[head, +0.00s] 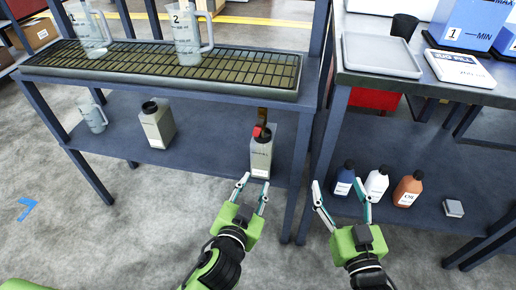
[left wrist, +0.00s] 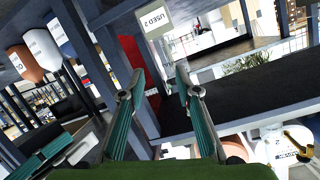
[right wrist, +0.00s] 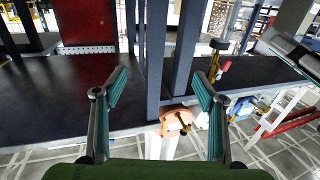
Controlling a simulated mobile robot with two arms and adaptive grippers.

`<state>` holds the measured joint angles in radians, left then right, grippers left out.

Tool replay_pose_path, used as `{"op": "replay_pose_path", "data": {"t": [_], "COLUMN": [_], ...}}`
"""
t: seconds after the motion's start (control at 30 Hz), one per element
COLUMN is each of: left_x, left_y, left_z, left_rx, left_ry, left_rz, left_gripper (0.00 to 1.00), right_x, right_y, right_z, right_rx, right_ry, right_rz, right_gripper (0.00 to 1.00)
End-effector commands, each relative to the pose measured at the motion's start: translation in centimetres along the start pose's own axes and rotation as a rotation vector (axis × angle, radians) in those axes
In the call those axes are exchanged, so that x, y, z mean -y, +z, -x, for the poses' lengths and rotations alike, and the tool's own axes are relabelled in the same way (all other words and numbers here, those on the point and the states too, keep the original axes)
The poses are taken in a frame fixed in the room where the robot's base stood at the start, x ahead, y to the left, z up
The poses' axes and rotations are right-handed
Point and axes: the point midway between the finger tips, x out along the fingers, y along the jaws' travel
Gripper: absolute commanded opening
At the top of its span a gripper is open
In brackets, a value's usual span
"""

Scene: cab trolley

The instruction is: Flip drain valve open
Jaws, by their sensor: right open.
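A small red lever (head: 257,131), likely the drain valve's handle, shows beside a brown pipe (head: 263,116) under the grated tray. It is just above the mouth of a grey canister (head: 261,155) on the lower shelf. Whether the valve is open or shut is too small to tell. My left gripper (head: 254,183) is open and empty in front of and below that canister. Its fingers show apart in the left wrist view (left wrist: 160,75). My right gripper (head: 341,184) is open and empty, right of the bench leg, before the bottles. A red-and-brass fitting (right wrist: 219,70) appears in the right wrist view.
The grated tray (head: 285,96) holds jugs above. Another canister (head: 157,124) and a jug (head: 93,117) share the lower shelf. Blue (head: 344,180), white (head: 376,182) and orange (head: 408,189) bottles stand right. Bench legs (head: 303,200) separate the two benches. The front floor is clear.

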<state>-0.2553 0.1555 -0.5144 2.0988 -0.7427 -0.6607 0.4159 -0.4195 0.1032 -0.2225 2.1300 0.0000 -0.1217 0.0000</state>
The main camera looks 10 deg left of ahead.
Motion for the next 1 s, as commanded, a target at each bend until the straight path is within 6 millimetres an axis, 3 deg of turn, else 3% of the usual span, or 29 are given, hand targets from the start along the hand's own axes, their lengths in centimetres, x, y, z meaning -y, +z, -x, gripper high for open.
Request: {"op": "replay_pose_path", "data": {"t": [0.1,0.2,0.3,0.43,0.67,1.0], "left_x": [1.6,3.0,3.9,4.3,4.7,5.5], "left_y": [-3.7,-6.3,-7.7,-8.4,-9.2,-10.4], "left_z": [1.8,3.5,4.5,4.5,1.8,-4.1], "left_rx": [-0.125,-0.191,-0.227,-0.239,-0.240,-0.239], "left_ry": [-0.060,-0.095,-0.115,-0.122,-0.123,-0.122], "left_rz": [0.046,0.079,0.097,0.104,0.101,0.100], "left_gripper": [0.31,0.31,0.31,0.31,0.31,0.31], "right_x": [0.2,0.3,0.3,0.3,0.4,0.7], "right_y": [-4.8,-8.3,-10.3,-11.2,-11.6,-14.3], "right_z": [1.3,2.5,3.3,3.6,3.7,4.8], "right_rx": [-0.155,-0.239,-0.285,-0.302,-0.319,-0.467], "right_ry": [-0.003,-0.005,-0.006,-0.006,-0.007,-0.015], "right_rz": [-0.002,-0.003,-0.004,-0.005,-0.005,-0.010], "right_gripper": [0.65,0.65,0.65,0.65,0.65,0.65]}}
